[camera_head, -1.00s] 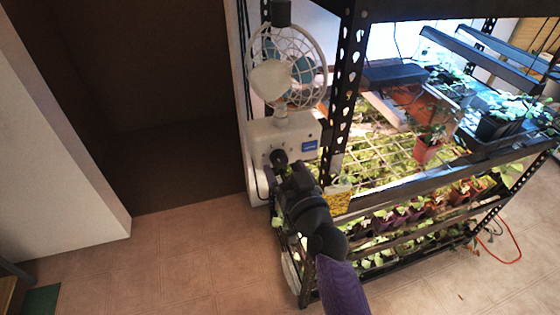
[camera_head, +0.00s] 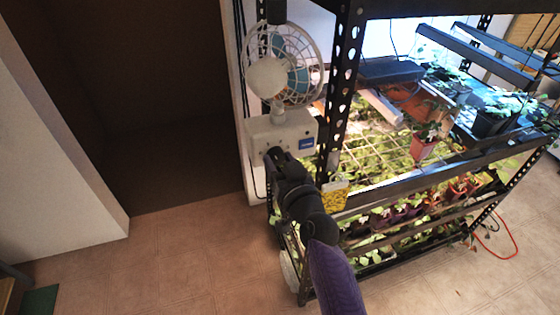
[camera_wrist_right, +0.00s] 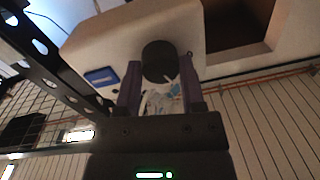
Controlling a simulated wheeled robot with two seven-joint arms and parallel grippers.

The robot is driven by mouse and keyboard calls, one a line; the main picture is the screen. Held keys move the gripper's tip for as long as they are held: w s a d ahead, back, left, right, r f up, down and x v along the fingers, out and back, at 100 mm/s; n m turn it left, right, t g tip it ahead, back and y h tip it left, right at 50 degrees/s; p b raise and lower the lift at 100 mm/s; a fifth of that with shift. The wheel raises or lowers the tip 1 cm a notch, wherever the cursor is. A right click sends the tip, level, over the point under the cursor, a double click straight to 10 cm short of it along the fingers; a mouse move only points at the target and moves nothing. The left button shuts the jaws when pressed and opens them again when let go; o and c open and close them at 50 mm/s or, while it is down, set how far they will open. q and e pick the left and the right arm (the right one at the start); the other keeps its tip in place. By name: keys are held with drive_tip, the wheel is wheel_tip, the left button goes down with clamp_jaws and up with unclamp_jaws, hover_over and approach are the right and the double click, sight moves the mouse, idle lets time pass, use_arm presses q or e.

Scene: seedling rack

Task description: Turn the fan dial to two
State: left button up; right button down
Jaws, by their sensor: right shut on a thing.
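The white fan (camera_head: 284,75) with a round guard stands on its pale box base (camera_head: 262,127) at the left post of the rack. In the right wrist view the base (camera_wrist_right: 110,50) carries a round black dial (camera_wrist_right: 160,62) with a small white mark at its lower right, and a blue label. My right gripper (camera_head: 274,156) is at the front of the base, low on its left side. In the wrist view its two purple fingers (camera_wrist_right: 160,88) stand on either side of the dial and are shut on it. My left gripper is not in view.
The black metal rack (camera_head: 338,100) with several plants stands right of the fan. A yellow tag (camera_head: 334,195) hangs on its front post, close to my right forearm. A dark doorway lies left, with clear tiled floor (camera_head: 190,255) in front.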

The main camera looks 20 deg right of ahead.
drive_tip(key=m, duration=0.4)
drive_tip(key=shift+m+p, duration=0.35)
drive_tip(key=shift+m, duration=0.05)
drive_tip(key=shift+f+m, duration=0.1)
drive_tip(key=shift+m, duration=2.4)
drive_tip(key=shift+c, duration=1)
unclamp_jaws()
